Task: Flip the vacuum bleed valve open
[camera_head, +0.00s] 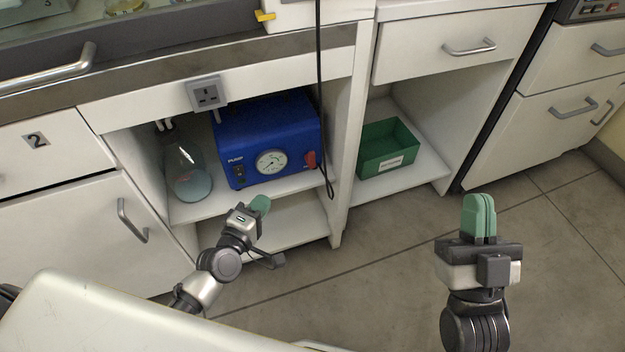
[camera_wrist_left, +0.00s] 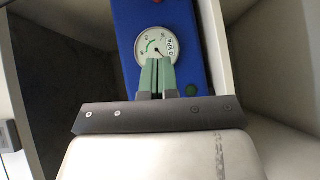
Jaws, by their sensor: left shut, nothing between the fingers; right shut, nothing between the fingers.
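The blue pump (camera_head: 265,125) stands on the upper shelf of the open bay, with a round gauge (camera_head: 271,161) and a dark switch on its front. A small red lever-like part (camera_head: 310,159) sits at the right of its front; it looks like the bleed valve. My left gripper (camera_head: 262,204) is shut and empty, in front of and below the pump front. My right gripper (camera_head: 479,213) is shut and empty over the floor at the right.
A glass flask (camera_head: 187,172) stands left of the pump. A bay divider (camera_head: 345,140) and a hanging black cable (camera_head: 321,110) are close to its right side. A green box (camera_head: 387,148) sits in the neighbouring bay. A socket (camera_head: 207,93) is above the pump. The floor (camera_head: 385,250) in front is clear.

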